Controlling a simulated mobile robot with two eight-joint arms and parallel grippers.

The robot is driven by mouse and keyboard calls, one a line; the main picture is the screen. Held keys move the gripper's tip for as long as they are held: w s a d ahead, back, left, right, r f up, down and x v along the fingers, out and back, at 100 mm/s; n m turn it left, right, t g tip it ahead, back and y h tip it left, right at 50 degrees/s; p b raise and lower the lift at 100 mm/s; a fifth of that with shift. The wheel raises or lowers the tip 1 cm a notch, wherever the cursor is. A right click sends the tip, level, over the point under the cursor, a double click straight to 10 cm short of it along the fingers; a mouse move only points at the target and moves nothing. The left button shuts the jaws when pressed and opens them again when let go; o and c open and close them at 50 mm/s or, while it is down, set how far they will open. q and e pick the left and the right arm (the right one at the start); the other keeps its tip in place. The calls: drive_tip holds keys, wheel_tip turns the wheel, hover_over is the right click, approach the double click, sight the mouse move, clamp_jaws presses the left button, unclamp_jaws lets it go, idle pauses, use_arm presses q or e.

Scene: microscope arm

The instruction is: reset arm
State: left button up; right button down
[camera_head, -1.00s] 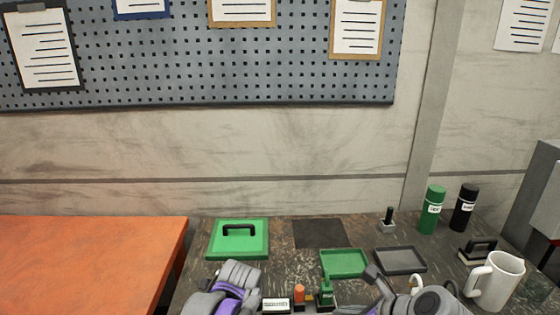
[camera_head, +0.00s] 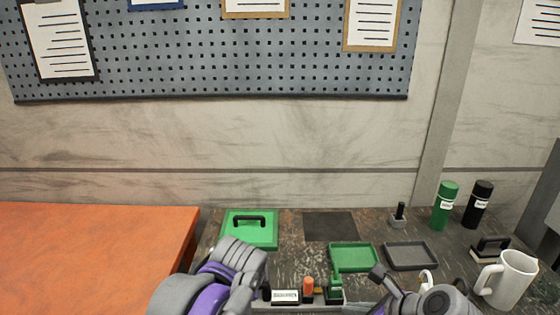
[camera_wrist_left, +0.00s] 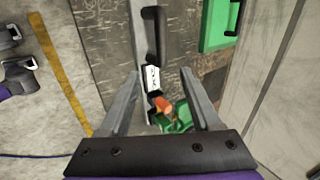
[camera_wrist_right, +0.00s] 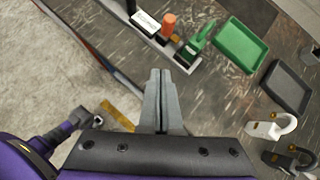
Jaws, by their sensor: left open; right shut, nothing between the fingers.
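The microscope arm assembly lies along the bench's front edge. It has a black handle (camera_wrist_left: 153,40), a white label block (camera_head: 286,296), an orange knob (camera_head: 308,285) and a green part (camera_head: 335,287); they also show in the right wrist view. My left gripper (camera_wrist_left: 161,75) is open, its fingers spread to either side of the label and knob in the left wrist view; I cannot tell the height gap. My right gripper (camera_wrist_right: 160,72) is shut and empty, near the bench's front edge, apart from the green part. In the head view my arms hide part of the assembly.
A green lidded box (camera_head: 249,230), a green tray (camera_head: 353,258) and a grey tray (camera_head: 411,256) lie behind. A white mug (camera_head: 511,280), a green bottle (camera_head: 445,206) and a black bottle (camera_head: 478,205) stand right. An orange table (camera_head: 90,250) is left.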

use_arm(q)
drive_tip(key=s+a+f+n+p, duration=0.2)
drive_tip(key=s+a+f+n, duration=0.1)
drive_tip(key=s+a+n, duration=0.1)
drive_tip(key=s+a+f+n+p, duration=0.2)
drive_tip(key=s+a+f+n, duration=0.1)
drive_tip(key=s+n, duration=0.4)
drive_tip(key=s+a+f+n+g+p, duration=0.1)
drive_tip(key=s+a+f+n, duration=0.3)
drive_tip(key=s, duration=0.5)
drive_tip(key=shift+s+a+f+n+p, duration=0.25)
drive_tip(key=shift+n+p, duration=0.35)
drive_tip(key=shift+n, duration=0.6)
use_arm(e)
drive_tip(key=s+d+f+n+g+h, duration=0.1)
drive_tip(key=s+f+n, duration=0.3)
drive_tip(key=n, duration=1)
drive_tip(key=s+d+f+n+g+h, duration=0.1)
drive_tip(key=s+f+n+h, duration=0.2)
drive_tip(key=s+n, duration=0.7)
drive_tip(key=f+n, duration=0.1)
drive_tip(key=n, duration=0.3)
drive_tip(key=shift+s+d+f+h, duration=0.25)
drive_tip(key=shift+d+f+h, duration=0.05)
drive_tip(key=shift+f+h, duration=0.1)
